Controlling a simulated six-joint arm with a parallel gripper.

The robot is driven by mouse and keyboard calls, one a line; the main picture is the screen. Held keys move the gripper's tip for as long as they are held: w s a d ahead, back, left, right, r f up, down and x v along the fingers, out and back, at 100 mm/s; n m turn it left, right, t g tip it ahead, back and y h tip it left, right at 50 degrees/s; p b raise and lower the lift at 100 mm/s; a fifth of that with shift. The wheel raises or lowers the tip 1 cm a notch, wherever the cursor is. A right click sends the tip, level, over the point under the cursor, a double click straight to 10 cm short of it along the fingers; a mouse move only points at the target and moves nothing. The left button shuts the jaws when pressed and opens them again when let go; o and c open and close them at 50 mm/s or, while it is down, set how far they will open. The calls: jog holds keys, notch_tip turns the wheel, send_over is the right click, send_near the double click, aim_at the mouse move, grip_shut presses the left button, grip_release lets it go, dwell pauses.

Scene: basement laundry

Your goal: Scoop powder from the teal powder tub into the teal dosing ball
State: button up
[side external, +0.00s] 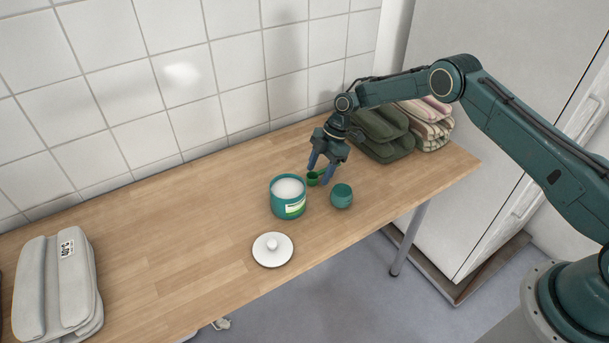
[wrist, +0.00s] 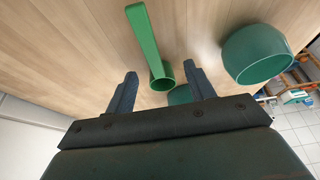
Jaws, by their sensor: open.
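The teal powder tub (side external: 276,203) stands open on the wooden table with white powder (side external: 288,189) inside. The smaller teal dosing ball (side external: 341,197) stands to its right; the rounded, open teal vessel on the right of the wrist view (wrist: 238,68) looks like it. A green scoop (side external: 312,179) is between tub and ball; in the wrist view its cup (wrist: 162,80) and long handle (wrist: 142,35) show. My gripper (side external: 319,172) is open and low over the scoop. In the wrist view the fingertips (wrist: 159,70) are on either side of the scoop, with visible gaps.
A white knobbed lid (side external: 272,252) lies in front of the tub. Folded green (side external: 383,133) and striped (side external: 427,122) textiles are stacked behind at right. A grey folded bundle (side external: 58,290) is at far left. The table between bundle and tub is clear.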

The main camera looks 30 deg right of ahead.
aim_at(319, 172)
dwell(0.5)
jog(key=c, duration=1)
jog(key=shift+c, duration=0.2)
notch_tip(319, 172, up, 20)
dwell(0.6)
